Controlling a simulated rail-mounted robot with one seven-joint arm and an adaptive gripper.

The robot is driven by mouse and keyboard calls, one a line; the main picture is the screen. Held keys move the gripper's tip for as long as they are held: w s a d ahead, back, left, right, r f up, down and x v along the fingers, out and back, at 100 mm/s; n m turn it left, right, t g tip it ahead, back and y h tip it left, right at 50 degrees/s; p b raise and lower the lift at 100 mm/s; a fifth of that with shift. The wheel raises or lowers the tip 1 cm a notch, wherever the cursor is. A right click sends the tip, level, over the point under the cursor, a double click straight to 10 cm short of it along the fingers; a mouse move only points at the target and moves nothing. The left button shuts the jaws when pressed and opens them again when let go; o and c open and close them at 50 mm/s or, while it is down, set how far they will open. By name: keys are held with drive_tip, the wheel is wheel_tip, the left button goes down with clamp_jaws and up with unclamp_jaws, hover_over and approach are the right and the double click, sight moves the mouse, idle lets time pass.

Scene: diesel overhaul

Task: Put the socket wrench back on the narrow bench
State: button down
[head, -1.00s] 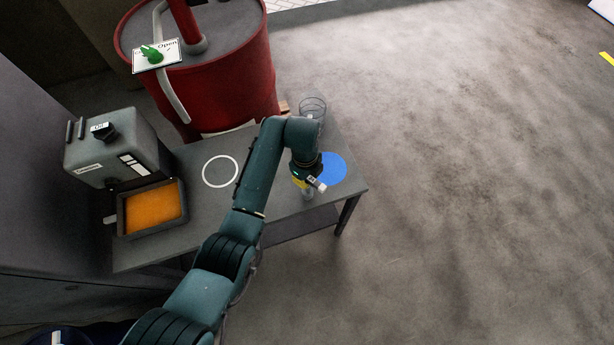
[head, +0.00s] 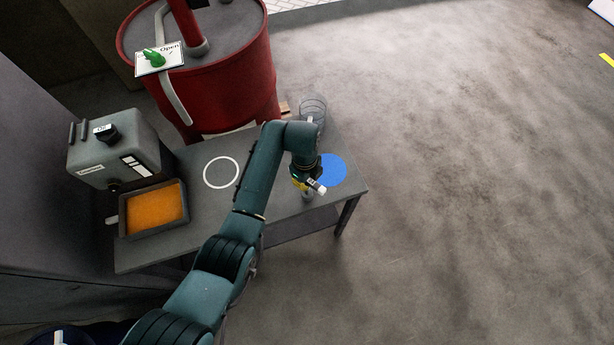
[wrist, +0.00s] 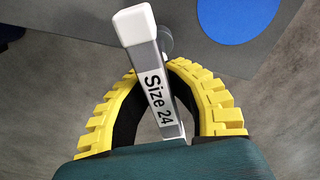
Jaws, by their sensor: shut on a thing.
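The socket wrench (wrist: 158,85) is a grey bar with a white end cap and a "Size 24" label. In the wrist view it lies between the yellow fingers of my gripper (wrist: 164,72), which is shut on it. A round socket end shows partly behind the bar. In the head view the wrench (head: 318,188) and my gripper (head: 303,186) are over the front right edge of the narrow bench (head: 275,201). I cannot tell whether the wrench touches the bench. A blue disc (head: 331,170) on the bench top lies just beyond and right of the gripper.
A glass-like container (head: 312,108) stands at the bench's far end. A white ring mark (head: 221,172) is on the bench left of my arm. A grey machine (head: 116,148) and an orange-filled tray (head: 153,208) are at the left. A red drum (head: 228,70) stands behind.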

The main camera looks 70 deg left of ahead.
drive_tip(key=shift+f, duration=0.1)
drive_tip(key=shift+f+b, duration=0.7)
drive_tip(key=shift+f, duration=0.3)
drive_tip(key=shift+c, duration=1.9)
unclamp_jaws()
wheel_tip(320, 180, up, 9)
drive_tip(key=p, duration=0.9)
drive_tip(key=shift+r, duration=0.2)
drive_tip(key=shift+f, duration=0.15)
